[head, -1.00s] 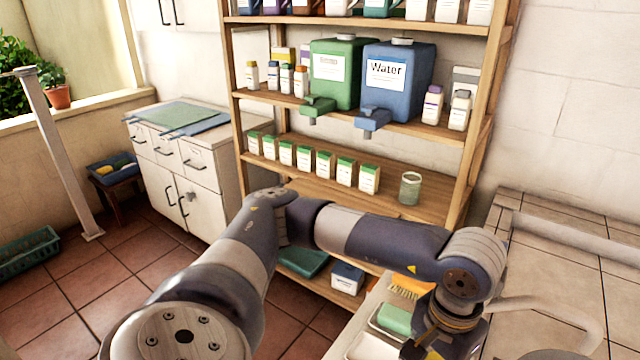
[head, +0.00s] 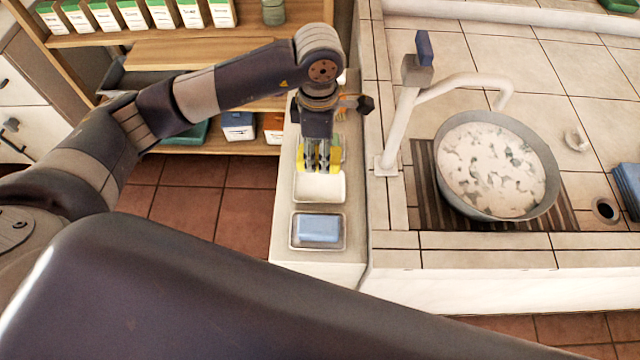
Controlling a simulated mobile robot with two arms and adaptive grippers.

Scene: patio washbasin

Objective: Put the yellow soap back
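My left gripper (head: 319,166) points down over the row of soap dishes on the narrow white ledge. It appears shut on the yellow soap (head: 301,160), whose ends show on both sides of the grey fingers. Directly below is a white dish (head: 320,196) with a pale, bare-looking inside; whether the soap touches it I cannot tell. Nearer to me, a blue soap (head: 319,229) lies in its own dish (head: 293,240). My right gripper is out of view.
Right of the ledge, a tiled counter holds a tap (head: 402,110) and a round grey basin (head: 548,185) of foamy water. A wooden shelf (head: 215,50) with several small boxes stands behind my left arm. A large part of my body covers the lower foreground.

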